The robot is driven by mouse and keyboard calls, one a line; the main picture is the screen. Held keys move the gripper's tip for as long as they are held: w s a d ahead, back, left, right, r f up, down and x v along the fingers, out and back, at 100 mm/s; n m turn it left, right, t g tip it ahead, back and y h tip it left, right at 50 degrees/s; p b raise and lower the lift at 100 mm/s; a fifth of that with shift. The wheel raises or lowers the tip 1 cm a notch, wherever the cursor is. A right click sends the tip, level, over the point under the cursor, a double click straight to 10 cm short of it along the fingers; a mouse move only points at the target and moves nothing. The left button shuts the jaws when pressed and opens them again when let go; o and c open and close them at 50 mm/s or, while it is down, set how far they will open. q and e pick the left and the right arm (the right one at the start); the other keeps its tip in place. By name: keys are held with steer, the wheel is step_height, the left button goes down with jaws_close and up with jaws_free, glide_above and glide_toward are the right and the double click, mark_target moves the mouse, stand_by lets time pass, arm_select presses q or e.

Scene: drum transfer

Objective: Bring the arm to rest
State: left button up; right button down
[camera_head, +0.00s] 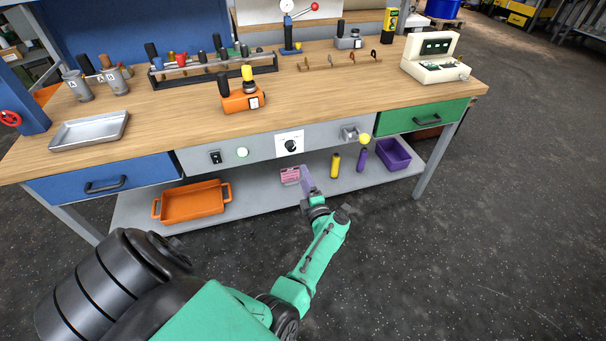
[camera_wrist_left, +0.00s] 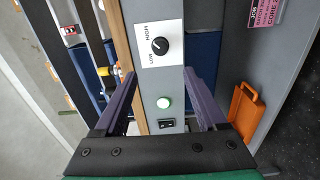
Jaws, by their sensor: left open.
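My left gripper (camera_head: 306,182) is at the end of the green arm, in front of the workbench and just below its grey front panel (camera_head: 265,150). In the left wrist view my left gripper (camera_wrist_left: 160,82) is open, with its two purple fingers apart and nothing between them. The gripper appears apart from the panel; the exact gap cannot be told. My right gripper is in neither view.
Blue drawer (camera_head: 110,180) and green drawer (camera_head: 425,116) look shut. The floor at right is clear.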

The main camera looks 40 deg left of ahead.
arm_select(q)
steer(key=s+d+f+m+h+p, duration=0.2)
steer(key=s+d+f+m+h, duration=0.45)
steer(key=f+m, duration=0.4)
steer(key=s+d+f+m+h+p, duration=0.2)
steer(key=s+d+f+m+h, duration=0.35)
steer(key=f+m+h, duration=0.45)
steer(key=s+f+m+g, duration=0.3)
steer(key=s, duration=0.6)
steer(key=s+a+f+m+g+y+p, duration=0.1)
steer(key=s+f+m+g, duration=0.2)
steer(key=s, duration=0.7)
steer(key=s+a+f+m+g+p, duration=0.1)
steer(key=s+f+m+g, duration=0.2)
steer(key=s, duration=0.7)
steer(key=shift+f+m+y, duration=0.15)
steer(key=shift+m+y, duration=0.2)
steer(key=shift+m, duration=0.6)
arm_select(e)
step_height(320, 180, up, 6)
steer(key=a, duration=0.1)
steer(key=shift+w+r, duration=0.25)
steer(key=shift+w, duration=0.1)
arm_select(q)
steer(key=shift+s+a, duration=0.1)
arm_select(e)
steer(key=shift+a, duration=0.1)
